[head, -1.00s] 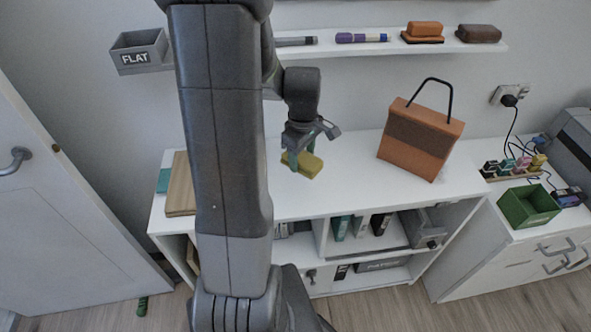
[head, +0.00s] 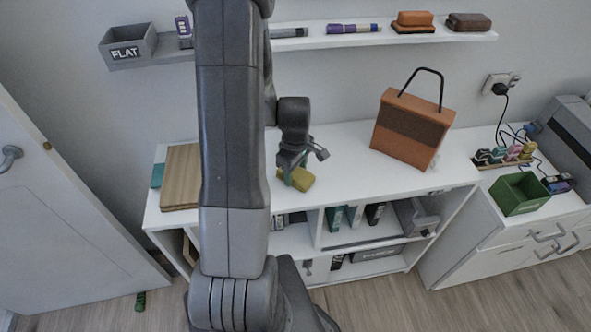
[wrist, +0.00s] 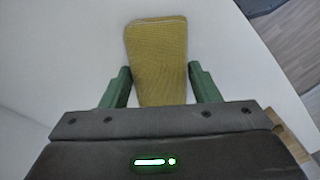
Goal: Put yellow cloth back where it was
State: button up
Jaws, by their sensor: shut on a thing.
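The yellow cloth (head: 297,179) is a small yellow block-like pad above or on the white desk top (head: 345,165). My gripper (head: 293,172) is shut on the cloth, with its green fingers on either side of it. In the wrist view the cloth (wrist: 158,60) sticks out lengthwise past the fingertips of my gripper (wrist: 160,78). Whether the cloth touches the desk top, I cannot tell.
An orange-brown bag (head: 412,128) stands to the right, and a wooden board (head: 181,178) lies at the left. The wall shelf (head: 362,41) above holds a marker (head: 353,28), erasers and a FLAT box (head: 128,46). The desk is clear between gripper and bag.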

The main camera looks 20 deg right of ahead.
aim_at(295, 172)
jog(key=o, duration=0.9)
notch_tip(295, 172, up, 12)
